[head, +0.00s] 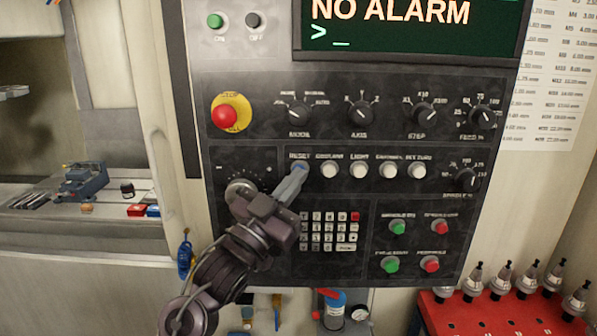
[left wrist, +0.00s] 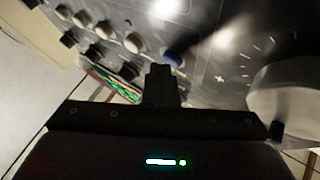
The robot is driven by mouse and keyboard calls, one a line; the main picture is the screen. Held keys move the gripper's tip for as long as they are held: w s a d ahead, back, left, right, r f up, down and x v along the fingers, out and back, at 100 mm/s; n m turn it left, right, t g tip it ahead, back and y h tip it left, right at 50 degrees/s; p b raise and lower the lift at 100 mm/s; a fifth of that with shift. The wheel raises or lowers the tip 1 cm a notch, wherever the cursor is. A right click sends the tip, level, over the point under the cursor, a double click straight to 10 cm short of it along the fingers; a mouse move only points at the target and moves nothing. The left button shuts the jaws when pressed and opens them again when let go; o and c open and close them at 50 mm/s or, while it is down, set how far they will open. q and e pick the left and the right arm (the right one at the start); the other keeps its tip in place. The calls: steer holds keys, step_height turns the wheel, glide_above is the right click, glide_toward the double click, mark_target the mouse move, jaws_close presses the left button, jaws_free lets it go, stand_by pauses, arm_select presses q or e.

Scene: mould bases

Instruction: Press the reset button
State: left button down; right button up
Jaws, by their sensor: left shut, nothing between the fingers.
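The reset button (head: 299,167) sits under the RESET label on the black control panel (head: 262,268), at the left end of a row of round buttons. It looks blue, and the tip of my left gripper (head: 298,172) covers part of it in the head view. In the left wrist view the blue reset button (left wrist: 174,58) shows just beyond the shut fingers (left wrist: 161,75). The left gripper is shut and empty, its tip at or very near the button. I cannot tell whether they touch. My right gripper is in neither view.
White buttons (head: 330,170) continue to the right of the reset button. A red emergency stop (head: 225,116) on a yellow disc is up and left. A keypad (head: 330,231) lies below. The screen (head: 405,38) reads NO ALARM. A red tool rack (head: 450,312) stands at lower right.

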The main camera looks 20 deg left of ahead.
arm_select(q)
steer(key=shift+s+d, duration=0.25)
steer(key=shift+s, duration=0.5)
steer(key=s, duration=0.2)
steer(key=s+d+b, duration=0.1)
steer(key=s, duration=0.1)
steer(key=shift+s+d, duration=0.15)
steer(key=shift+s, duration=0.25)
stand_by(0.6)
